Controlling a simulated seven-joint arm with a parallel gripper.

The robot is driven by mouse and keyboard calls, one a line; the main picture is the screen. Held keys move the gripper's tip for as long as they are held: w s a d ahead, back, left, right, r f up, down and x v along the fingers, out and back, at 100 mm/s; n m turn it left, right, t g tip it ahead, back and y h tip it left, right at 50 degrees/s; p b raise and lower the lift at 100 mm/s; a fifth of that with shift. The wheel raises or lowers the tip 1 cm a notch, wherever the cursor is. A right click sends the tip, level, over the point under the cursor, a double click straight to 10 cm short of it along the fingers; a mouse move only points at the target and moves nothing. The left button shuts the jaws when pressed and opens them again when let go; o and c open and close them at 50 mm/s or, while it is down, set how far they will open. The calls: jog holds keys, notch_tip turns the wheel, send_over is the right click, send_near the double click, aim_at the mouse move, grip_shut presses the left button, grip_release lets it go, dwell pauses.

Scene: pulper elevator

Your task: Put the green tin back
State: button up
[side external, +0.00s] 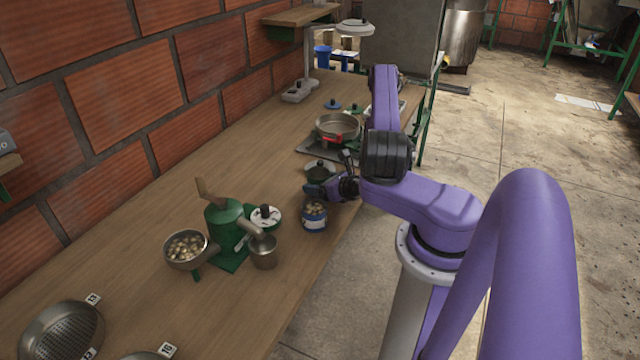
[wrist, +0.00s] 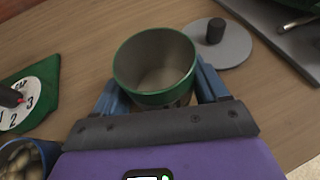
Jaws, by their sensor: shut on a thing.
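The green tin (wrist: 155,66) is an open, round tin with a green rim, and it looks empty inside. My gripper (wrist: 160,92) is shut on it, with one blue finger on each side of the tin in the wrist view. In the side view my gripper (side external: 334,188) is low over the right part of the wooden table, and the green tin (side external: 317,188) shows partly at its fingers. The tin looks upright; I cannot tell whether its base touches the table.
A blue tin of pale pieces (side external: 314,217) stands close in front of my gripper. A grey lid with a black knob (wrist: 232,44) lies beside the green tin.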

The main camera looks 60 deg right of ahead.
jog(key=o, duration=1.1)
jog(key=shift+f, duration=0.1)
jog(key=shift+o, duration=0.2)
jog(key=v, duration=0.8)
jog(key=shift+s+a+r, duration=0.2)
jog(key=shift+s+r, duration=0.05)
jog(key=shift+r, duration=0.05)
jog(key=shift+v, duration=4.2)
jog(key=w+a+r+n+g+y, duration=0.4)
jog(key=a+n+g+y, duration=0.25)
jog(key=n, duration=0.55)
jog(key=w+a+r+n+g+y, duration=0.5)
jog(key=n+y, duration=0.3)
jog(key=n, duration=0.5)
jog(key=s+a+r+n+h, duration=0.4)
jog(key=s+a+n+h, duration=0.1)
jog(key=n, duration=0.8)
jog(key=s+a+r+n+g+h, duration=0.1)
jog(key=s+a+r+n+h, duration=0.3)
jog(key=n, duration=1)
jog(key=s+a+h, duration=0.1)
jog(key=s+a, duration=0.2)
jog(key=s, duration=0.1)
jog(key=shift+s+a+r, duration=0.15)
jog(key=shift+s+r, duration=0.1)
jog(key=shift+r, duration=0.1)
